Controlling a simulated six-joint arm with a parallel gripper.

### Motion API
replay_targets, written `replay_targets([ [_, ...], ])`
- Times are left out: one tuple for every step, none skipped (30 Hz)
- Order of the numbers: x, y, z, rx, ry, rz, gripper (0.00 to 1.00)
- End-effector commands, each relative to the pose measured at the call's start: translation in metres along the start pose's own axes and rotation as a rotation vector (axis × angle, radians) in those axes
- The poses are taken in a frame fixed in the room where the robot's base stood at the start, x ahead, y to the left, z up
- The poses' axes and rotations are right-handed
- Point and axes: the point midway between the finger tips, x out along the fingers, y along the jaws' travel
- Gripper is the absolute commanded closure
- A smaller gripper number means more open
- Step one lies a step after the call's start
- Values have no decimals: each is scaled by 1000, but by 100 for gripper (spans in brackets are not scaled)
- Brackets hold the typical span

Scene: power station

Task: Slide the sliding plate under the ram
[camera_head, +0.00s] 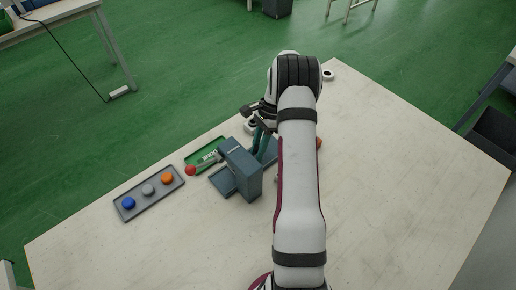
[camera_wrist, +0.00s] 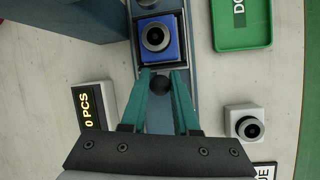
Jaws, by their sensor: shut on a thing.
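The sliding plate (camera_wrist: 184,45) is in the wrist view, a dark square nest on a blue-grey track, with a round black knob (camera_wrist: 160,86) at its near end. A blue block (camera_wrist: 156,38) with a black ring on top sits in the nest. My gripper (camera_wrist: 162,77) has its teal fingers shut on the knob. In the camera_head view my gripper (camera_head: 261,143) is just behind the blue-grey press (camera_head: 243,172). The press body also shows at the upper left of the wrist view (camera_wrist: 75,20). The ram itself is hidden in both views.
A lever with a red ball (camera_head: 190,170) sticks out left of the press. A green tray (camera_wrist: 242,38) lies right of the track, near a white block (camera_wrist: 246,122) with a black ring. A "0 PCS" display (camera_wrist: 93,108) stands left.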

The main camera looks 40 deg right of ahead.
Motion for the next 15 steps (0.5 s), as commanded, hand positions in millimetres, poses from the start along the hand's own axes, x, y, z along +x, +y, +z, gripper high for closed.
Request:
replay_targets([
  [-1,1,0,2,0,1,100],
  [-1,1,0,2,0,1,100],
  [-1,1,0,2,-1,1,100],
  [-1,1,0,2,-1,1,100],
  [-1,1,0,2,0,1,100],
  [-1,1,0,2,-1,1,100],
  [-1,1,0,2,-1,1,100],
  [-1,1,0,2,-1,1,100],
  [-1,1,0,2,-1,1,100],
  [-1,1,0,2,-1,1,100],
  [-1,1,0,2,-1,1,100],
  [0,1,1,1,-1,2,100],
  [0,1,2,1,-1,2,100],
  [2,2,6,0,-1,4,100],
  [4,3,12,-2,-1,3,100],
])
